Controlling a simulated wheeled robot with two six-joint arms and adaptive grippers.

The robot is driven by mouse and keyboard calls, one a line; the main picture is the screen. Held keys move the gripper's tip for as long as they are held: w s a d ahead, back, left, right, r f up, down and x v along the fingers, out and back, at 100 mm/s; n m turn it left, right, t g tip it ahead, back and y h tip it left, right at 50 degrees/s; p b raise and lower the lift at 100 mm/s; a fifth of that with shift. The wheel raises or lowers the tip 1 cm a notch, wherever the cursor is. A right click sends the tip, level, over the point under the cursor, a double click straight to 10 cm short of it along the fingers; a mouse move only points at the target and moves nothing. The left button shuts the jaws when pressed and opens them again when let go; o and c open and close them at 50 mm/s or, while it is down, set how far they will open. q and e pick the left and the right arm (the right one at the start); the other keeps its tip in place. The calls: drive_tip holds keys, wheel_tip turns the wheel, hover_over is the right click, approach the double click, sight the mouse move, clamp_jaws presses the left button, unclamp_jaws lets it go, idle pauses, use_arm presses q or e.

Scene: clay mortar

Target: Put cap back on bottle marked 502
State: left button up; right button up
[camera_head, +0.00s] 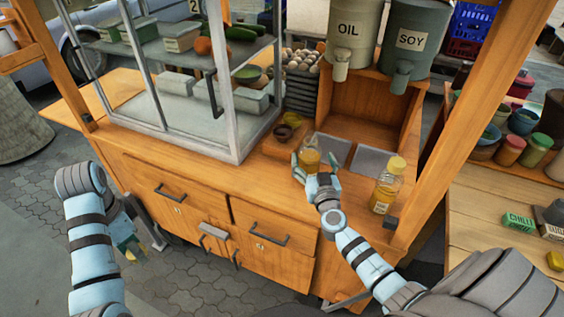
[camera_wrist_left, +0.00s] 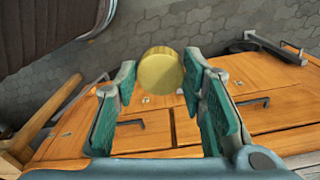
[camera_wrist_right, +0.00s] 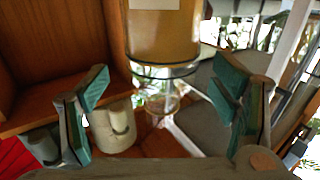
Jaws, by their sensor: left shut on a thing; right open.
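A clear bottle of amber liquid (camera_head: 310,161) stands on the wooden counter without a cap. My right gripper (camera_head: 316,164) is open, with its fingers around the near side of this bottle. In the right wrist view the bottle (camera_wrist_right: 162,32) appears upside down between the spread fingers (camera_wrist_right: 165,95). A pale label shows partly, but I cannot read its number. My left gripper (camera_head: 126,240) is low in front of the cart's left side, shut on a round yellow cap (camera_wrist_left: 160,70). The cap also shows small in the head view (camera_head: 131,255).
A second amber bottle with a yellow cap (camera_head: 387,186) stands right of my right gripper. OIL (camera_head: 354,35) and SOY (camera_head: 413,45) dispensers stand on a shelf behind. A glass case (camera_head: 190,85) fills the counter's left.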

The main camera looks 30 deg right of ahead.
use_arm(q)
drive_tip(key=shift+w+f, duration=0.15)
use_arm(e)
drive_tip(key=x, duration=0.3)
drive_tip(key=shift+w, duration=0.25)
drive_tip(key=shift+s, duration=0.1)
drive_tip(key=shift+c, duration=0.4)
drive_tip(key=c, duration=1.4)
drive_tip(key=shift+r, duration=0.15)
